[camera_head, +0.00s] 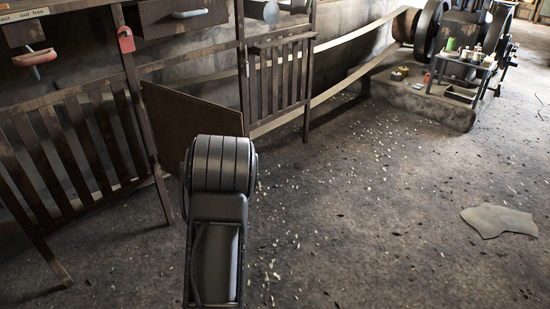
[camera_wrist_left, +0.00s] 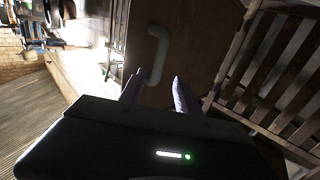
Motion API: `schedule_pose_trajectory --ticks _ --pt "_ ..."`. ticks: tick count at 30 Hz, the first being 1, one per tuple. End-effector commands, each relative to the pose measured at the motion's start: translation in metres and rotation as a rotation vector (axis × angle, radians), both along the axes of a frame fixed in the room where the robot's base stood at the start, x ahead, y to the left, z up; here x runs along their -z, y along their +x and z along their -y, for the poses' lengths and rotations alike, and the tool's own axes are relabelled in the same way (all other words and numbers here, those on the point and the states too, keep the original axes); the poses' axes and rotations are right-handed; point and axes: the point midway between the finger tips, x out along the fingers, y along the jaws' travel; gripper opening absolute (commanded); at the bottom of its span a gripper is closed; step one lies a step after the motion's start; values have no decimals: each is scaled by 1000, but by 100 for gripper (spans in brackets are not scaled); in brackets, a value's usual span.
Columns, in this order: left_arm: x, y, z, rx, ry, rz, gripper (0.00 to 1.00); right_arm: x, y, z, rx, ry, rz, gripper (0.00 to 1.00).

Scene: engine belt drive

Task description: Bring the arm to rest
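My left gripper (camera_wrist_left: 158,80) shows in the left wrist view, with its two dark purplish fingers spread apart. The fingers point at a brown wooden panel with a pale curved handle (camera_wrist_left: 158,52). The handle's lower end appears between the fingertips, but I cannot tell how far beyond them it is. Nothing is visibly gripped. In the head view my dark grey arm link (camera_head: 219,185) rises from the bottom centre, and the gripper itself is hidden. My right gripper is in neither view.
A brown panel (camera_head: 192,116) stands at an angle by the slatted wooden frame (camera_head: 85,140). A red tag (camera_head: 126,39) hangs on a post. A long belt (camera_head: 355,78) runs to the machine at the back right. A flat grey scrap (camera_head: 498,221) lies on the mostly open floor.

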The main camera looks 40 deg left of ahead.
Motion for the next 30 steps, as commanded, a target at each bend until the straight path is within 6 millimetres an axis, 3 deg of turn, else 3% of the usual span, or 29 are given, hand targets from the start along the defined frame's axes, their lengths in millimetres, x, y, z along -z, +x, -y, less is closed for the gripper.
schedule_pose_trajectory --ticks 10,14,16,20,24,30 --pt "8 -1 -1 -5 -18 -30 40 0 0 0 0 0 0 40" --pt "44 -4 5 -12 -110 -136 40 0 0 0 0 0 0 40" --pt "74 2 23 11 -190 -211 40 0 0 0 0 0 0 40" --pt "141 11 83 92 -357 -380 40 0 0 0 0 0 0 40" --pt "211 9 175 219 -543 -591 40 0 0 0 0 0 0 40" --pt "278 -26 319 426 -764 -882 40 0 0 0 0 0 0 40"
